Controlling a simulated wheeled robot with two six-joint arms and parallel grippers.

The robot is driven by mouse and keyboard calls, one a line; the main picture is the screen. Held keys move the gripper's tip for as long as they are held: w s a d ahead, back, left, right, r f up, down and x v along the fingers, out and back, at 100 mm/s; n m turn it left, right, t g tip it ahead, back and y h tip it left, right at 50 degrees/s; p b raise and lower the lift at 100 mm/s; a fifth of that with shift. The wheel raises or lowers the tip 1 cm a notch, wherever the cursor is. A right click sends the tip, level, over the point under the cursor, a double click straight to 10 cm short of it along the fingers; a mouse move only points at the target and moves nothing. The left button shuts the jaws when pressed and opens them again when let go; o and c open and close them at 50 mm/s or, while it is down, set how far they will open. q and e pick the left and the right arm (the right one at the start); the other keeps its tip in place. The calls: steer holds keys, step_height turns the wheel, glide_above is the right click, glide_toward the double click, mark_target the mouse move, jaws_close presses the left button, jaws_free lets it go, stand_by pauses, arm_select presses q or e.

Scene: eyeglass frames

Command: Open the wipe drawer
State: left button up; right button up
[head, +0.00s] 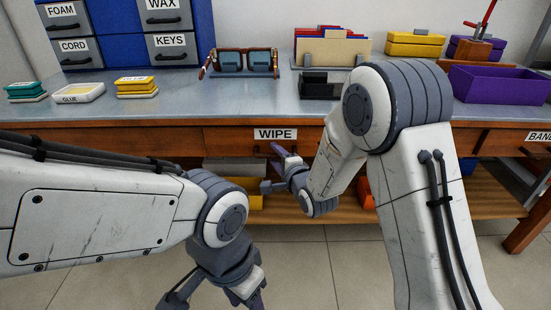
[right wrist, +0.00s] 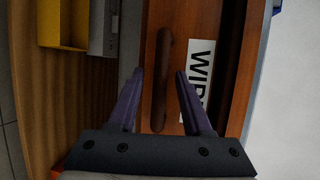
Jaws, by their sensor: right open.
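The wipe drawer (head: 225,140) has a brown wooden front with a white WIPE label (head: 275,134). Its front looks flush with the table front, so it appears shut. In the right wrist view its dark bar handle (right wrist: 163,85) runs beside the label (right wrist: 200,80). My right gripper (head: 280,163) is at the drawer front, just below the label. In the right wrist view its open purple fingers (right wrist: 160,74) lie on either side of the handle, with gaps visible. My left gripper (head: 215,290) hangs low in front of the table, partly cut off by the lower picture edge.
Glasses (head: 241,63), a black box (head: 320,86), sponges (head: 137,87) and a purple bin (head: 500,84) stand on the grey tabletop (head: 230,105). A lower shelf (head: 300,208) holds boxes. Another drawer at right carries a partly visible label (head: 539,136).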

steer(key=shift+w, duration=0.1)
jaws_close()
stand_by(1.4)
